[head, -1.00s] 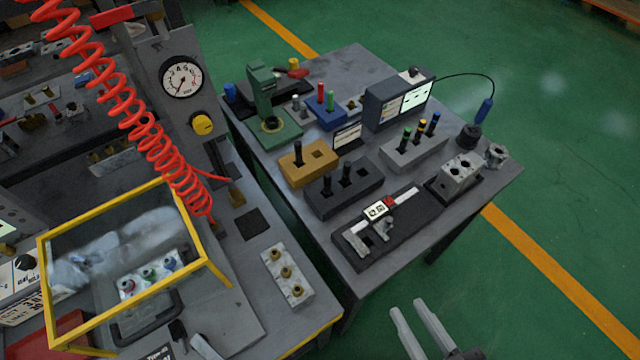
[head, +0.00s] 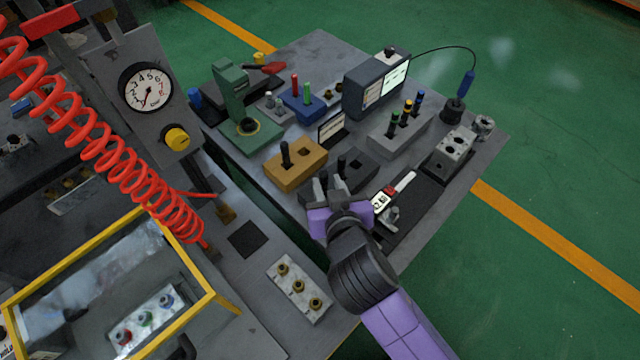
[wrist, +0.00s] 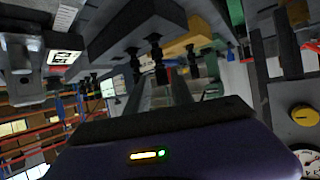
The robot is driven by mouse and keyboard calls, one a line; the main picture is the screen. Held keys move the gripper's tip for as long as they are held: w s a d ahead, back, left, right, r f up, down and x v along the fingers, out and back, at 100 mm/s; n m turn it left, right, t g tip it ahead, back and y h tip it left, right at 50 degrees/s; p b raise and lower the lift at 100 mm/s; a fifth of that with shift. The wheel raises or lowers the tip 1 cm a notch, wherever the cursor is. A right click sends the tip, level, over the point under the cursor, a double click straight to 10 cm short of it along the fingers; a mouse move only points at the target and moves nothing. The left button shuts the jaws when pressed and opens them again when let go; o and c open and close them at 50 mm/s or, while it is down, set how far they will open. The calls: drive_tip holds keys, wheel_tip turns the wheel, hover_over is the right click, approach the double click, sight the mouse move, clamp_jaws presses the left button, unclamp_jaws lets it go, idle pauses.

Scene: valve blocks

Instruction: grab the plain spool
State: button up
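Plain black spools stand upright in two blocks. One (head: 285,155) is in the yellow block (head: 296,176). The dark block (head: 366,172) also holds black spools; one (head: 341,166) shows just beyond my fingers. My gripper (head: 329,183) is at the dark block's near side, open and empty, pointing at its spools. In the wrist view the picture is upside down: the dark block (wrist: 128,22) is at the top, with spools (wrist: 157,60) hanging near the tips of my open fingers (wrist: 160,88). I cannot tell whether a spool is between the fingertips.
A grey block (head: 400,135) with colour-banded spools stands behind right. A caliper (head: 404,186) on a dark mat lies right of my gripper. A green press (head: 238,110), blue block (head: 304,108) and display box (head: 376,85) stand further back. A yellow-framed guard (head: 190,262) is at left.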

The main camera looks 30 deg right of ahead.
drive_tip(key=p+x, duration=0.1)
drive_tip(key=x, duration=0.5)
drive_tip(key=shift+w, duration=0.4)
drive_tip(key=shift+c, duration=0.4)
clamp_jaws()
